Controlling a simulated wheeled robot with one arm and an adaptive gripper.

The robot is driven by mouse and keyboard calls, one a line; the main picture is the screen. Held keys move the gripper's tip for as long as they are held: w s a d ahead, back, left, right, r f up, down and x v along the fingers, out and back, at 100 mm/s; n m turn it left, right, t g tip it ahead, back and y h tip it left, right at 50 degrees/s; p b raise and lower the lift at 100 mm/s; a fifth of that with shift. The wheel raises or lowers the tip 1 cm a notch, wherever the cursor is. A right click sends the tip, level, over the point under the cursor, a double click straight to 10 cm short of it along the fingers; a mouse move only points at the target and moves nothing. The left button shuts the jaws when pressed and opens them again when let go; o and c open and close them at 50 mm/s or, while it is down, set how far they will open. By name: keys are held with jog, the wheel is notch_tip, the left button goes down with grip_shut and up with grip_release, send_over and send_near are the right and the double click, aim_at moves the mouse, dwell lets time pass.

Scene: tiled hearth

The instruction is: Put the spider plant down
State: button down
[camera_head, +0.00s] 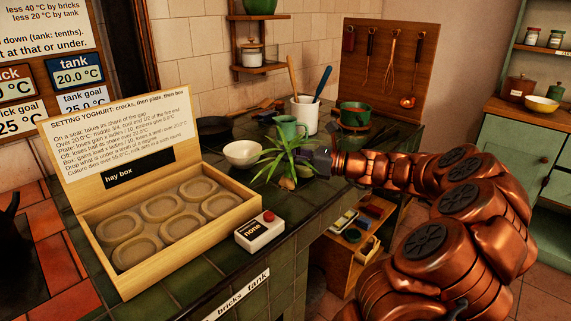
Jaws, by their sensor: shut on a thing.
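The spider plant (283,158) has long narrow green leaves and shows at the middle of the view, over the dark green tiled counter. My gripper (312,161) reaches in from the right along my copper-coloured arm and is shut on the plant. Part of a brownish pot (288,183) shows under the leaves; the leaves hide the rest. I cannot tell whether the pot touches the tiles (245,195) or hangs just above them.
The open hay box (230,215) and a small white box with a red button (260,231) are at the left. The counter edge is near; a low shelf (345,262) stands below.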

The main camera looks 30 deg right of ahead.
aim_at(286, 164)
jog(key=shift+w+d+f, duration=0.1)
jog(key=shift+w+d, duration=0.05)
jog(key=shift+w, duration=0.3)
jog(key=shift+w+d+f, duration=0.1)
jog(key=shift+w+d, duration=0.05)
jog(key=shift+w, duration=0.3)
jog(key=shift+f, duration=1.6)
jog(key=shift+f, duration=0.1)
jog(key=c, duration=1.1)
grip_release()
jog(key=shift+o, duration=0.2)
jog(key=shift+b, duration=0.3)
jog(key=shift+s+d, duration=0.25)
jog(key=shift+s, duration=0.1)
jog(key=v, duration=1.1)
